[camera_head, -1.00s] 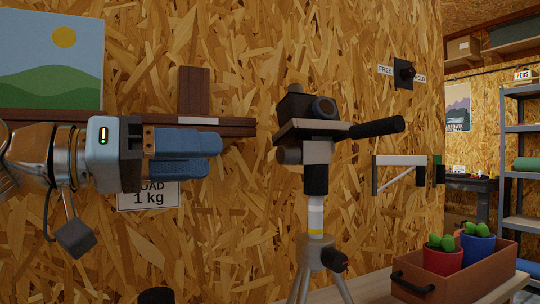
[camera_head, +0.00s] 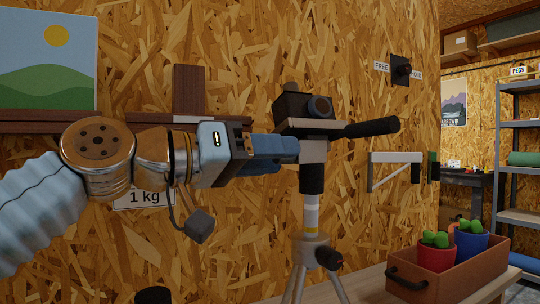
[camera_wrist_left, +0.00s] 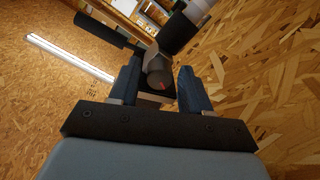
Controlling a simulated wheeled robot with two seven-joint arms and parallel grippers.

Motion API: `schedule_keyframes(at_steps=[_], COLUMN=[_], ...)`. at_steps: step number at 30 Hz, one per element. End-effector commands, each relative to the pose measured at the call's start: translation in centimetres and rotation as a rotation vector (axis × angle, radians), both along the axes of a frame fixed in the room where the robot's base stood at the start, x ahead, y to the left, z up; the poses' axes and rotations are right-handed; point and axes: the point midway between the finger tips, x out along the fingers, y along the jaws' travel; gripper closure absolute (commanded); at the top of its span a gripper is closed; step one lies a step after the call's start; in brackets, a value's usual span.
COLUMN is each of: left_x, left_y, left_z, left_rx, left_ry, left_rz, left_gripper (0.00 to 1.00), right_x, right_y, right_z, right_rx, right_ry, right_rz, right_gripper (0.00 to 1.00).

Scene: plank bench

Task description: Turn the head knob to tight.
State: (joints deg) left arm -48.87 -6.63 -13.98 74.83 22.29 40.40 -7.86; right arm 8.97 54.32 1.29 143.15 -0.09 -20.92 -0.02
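The tripod head (camera_head: 313,152) carries a dark camera (camera_head: 303,106) and a black pan handle (camera_head: 372,128). My left gripper (camera_head: 290,150) reaches in from the left and its blue fingers hide the head knob in the head view. In the left wrist view the grey round head knob (camera_wrist_left: 160,75), with a small red mark on its face, shows between the two fingers of my left gripper (camera_wrist_left: 158,82). The fingers are apart, with a visible gap on the right side of the knob. I cannot tell whether the left finger touches it. My right gripper is not in view.
The tripod (camera_head: 311,252) stands in front of the chipboard wall. A wooden shelf (camera_head: 130,121) is behind my left arm. A brown crate (camera_head: 455,270) with potted cacti stands on the bench at right. A FREE/HOLD switch (camera_head: 402,70) and a white bracket (camera_head: 394,158) are on the wall.

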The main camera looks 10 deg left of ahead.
Motion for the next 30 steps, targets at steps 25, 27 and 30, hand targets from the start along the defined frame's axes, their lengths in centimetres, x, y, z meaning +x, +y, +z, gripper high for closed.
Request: schedule_keyframes(at_steps=[25, 27, 30], left_x=[0.1, 0.1, 0.1], left_y=[0.2, 0.2, 0.2], left_z=[-0.2, -0.1, 0.0], left_rx=[0.287, 0.294, 0.293], left_ry=[-0.396, -0.406, -0.405], left_rz=[0.003, 0.002, 0.002], left_gripper=[1.0, 1.0, 1.0], right_x=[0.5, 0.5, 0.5], right_y=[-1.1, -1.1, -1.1], right_z=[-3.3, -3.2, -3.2], right_rx=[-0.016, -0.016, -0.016], right_ry=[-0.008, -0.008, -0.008], right_rz=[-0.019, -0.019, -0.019], right_gripper=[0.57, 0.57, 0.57])
